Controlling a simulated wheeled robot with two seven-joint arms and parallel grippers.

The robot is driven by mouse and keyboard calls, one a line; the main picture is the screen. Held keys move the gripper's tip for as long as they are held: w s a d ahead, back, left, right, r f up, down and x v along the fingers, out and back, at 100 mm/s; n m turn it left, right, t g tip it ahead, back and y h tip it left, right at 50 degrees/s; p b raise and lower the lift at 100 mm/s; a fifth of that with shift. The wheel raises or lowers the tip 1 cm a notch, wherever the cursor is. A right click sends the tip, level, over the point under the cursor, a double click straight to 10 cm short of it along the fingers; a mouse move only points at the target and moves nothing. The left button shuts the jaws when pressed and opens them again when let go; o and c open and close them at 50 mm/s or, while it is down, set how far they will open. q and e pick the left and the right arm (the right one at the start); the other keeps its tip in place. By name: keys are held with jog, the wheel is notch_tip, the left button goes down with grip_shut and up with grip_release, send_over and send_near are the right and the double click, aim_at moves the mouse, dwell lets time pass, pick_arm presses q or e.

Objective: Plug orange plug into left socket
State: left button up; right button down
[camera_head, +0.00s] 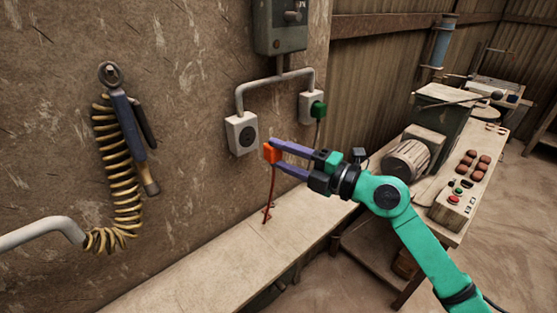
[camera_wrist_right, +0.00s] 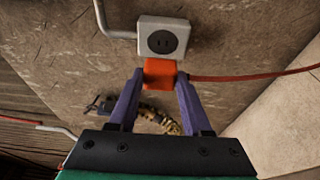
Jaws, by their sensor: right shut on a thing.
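The orange plug (camera_head: 270,153) is between the purple fingers of my right gripper (camera_head: 274,160), which is shut on it. Its red cord (camera_head: 269,195) hangs down toward the ledge. The left socket (camera_head: 241,133), a pale wall box with a dark round face, is just up and left of the plug in the head view. In the right wrist view the orange plug (camera_wrist_right: 160,71) sits between the fingertips (camera_wrist_right: 160,80), just below the socket's dark face (camera_wrist_right: 162,41). The face looks uncovered; the exact gap to the plug cannot be told. My left gripper does not show.
Conduit joins both sockets to a grey switch box (camera_head: 281,25). A coiled yellow hose (camera_head: 117,180) hangs at left. A ledge (camera_head: 210,255) runs below; a cluttered bench (camera_head: 470,215) stands right.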

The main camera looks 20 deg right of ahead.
aim_at(281, 153)
jog(key=shift+w+a, duration=0.15)
jog(key=shift+w, duration=0.15)
jog(key=x, duration=0.3)
jog(key=shift+w+d+p, duration=0.1)
jog(key=shift+d+p, duration=0.15)
jog(key=shift+p, duration=0.1)
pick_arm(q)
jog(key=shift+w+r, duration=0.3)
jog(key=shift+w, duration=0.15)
pick_arm(e)
jog(key=x, duration=0.2)
jog(key=shift+w+f, duration=0.1)
jog(key=shift+w, duration=0.45)
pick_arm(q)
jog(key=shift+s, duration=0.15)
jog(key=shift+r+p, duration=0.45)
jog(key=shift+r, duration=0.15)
